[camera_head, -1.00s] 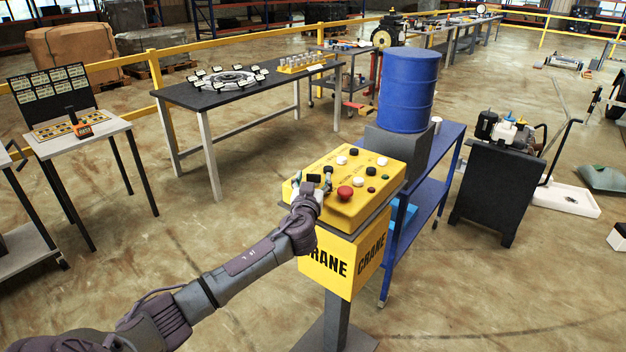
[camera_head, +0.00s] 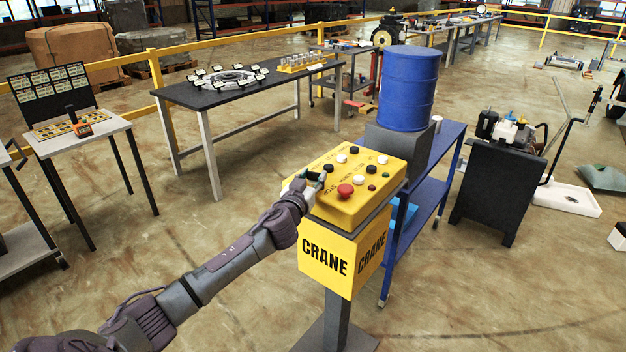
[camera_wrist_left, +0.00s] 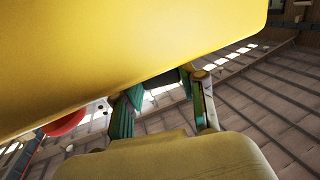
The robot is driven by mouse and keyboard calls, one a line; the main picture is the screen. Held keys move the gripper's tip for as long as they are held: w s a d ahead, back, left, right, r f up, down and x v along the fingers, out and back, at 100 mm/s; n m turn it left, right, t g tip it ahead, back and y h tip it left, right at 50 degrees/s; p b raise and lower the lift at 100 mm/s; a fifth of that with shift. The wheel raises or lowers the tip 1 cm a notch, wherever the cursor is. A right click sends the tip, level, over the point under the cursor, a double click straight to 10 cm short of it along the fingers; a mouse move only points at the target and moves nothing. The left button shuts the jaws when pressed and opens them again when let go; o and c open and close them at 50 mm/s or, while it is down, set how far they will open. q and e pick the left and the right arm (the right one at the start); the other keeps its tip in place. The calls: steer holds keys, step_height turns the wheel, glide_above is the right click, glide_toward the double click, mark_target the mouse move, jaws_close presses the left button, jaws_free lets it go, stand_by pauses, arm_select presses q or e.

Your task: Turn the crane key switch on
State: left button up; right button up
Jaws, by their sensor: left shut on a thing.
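The yellow crane control box (camera_head: 343,213) stands on a grey post, with black, white, green and red buttons on its sloped top. My left gripper (camera_head: 311,181) is at the left edge of that top, shut on a small dark part that I take to be the key switch. The key switch is mostly hidden by the fingers, and its turn position cannot be read. In the left wrist view my fingers (camera_wrist_left: 165,105) reach up to the yellow box (camera_wrist_left: 120,55). A red button (camera_wrist_left: 66,123) shows at the left there. My right gripper is not in view.
A blue shelf cart (camera_head: 440,180) with a blue barrel (camera_head: 408,88) stands close behind the box on the right. A dark-topped table (camera_head: 215,98) is at the back left, and a small table (camera_head: 50,148) at the far left. The floor left of the box is open.

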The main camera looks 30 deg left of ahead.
arm_select(q)
steer(key=m+h, duration=0.1)
steer(key=h, duration=0.1)
steer(key=shift+a+r+m+t+h+p, duration=0.1)
steer(key=shift+a+m+t+h+p, duration=0.2)
steer(key=shift+m+h, duration=0.1)
steer(key=m+h, duration=0.1)
steer(key=h, duration=0.1)
steer(key=m+h+p, duration=0.1)
steer(key=h, duration=0.1)
steer(key=shift+a+r+m+p, duration=0.1)
steer(key=shift+a+m+p, duration=0.05)
steer(key=shift+m+p, duration=0.2)
steer(key=m+h, duration=0.2)
steer(key=shift+g+h, duration=0.4)
steer(key=shift+a+f+m+g+h+b, duration=0.1)
steer(key=shift+f+m+g+h+b, duration=0.15)
steer(key=shift+m+g+h+b, duration=0.95)
steer(key=shift+m+h+b, duration=0.35)
steer(key=shift+h, duration=1.05)
steer(key=o, duration=1.2)
steer(key=shift+w, duration=0.1)
steer(key=shift+c, duration=0.2)
